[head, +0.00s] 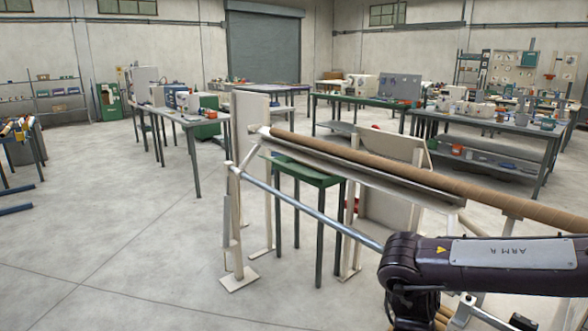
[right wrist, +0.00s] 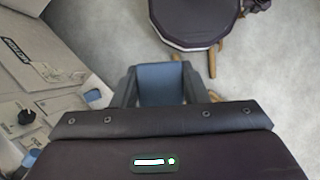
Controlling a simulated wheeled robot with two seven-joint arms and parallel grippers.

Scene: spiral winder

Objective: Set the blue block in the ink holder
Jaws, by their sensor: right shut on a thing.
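In the right wrist view my right gripper (right wrist: 160,70) is shut on the blue block (right wrist: 162,88), a dull grey-blue piece between its two fingers. The block is held above the grey floor, beside a beige machine panel. In the head view my right arm comes in from the right at the lower corner; its gripper and the block cannot be made out there. I cannot identify the ink holder in either view. My left gripper is not in view.
In the head view a winder with a long brown tube (head: 400,175) and steel rod (head: 310,210) stands ahead.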

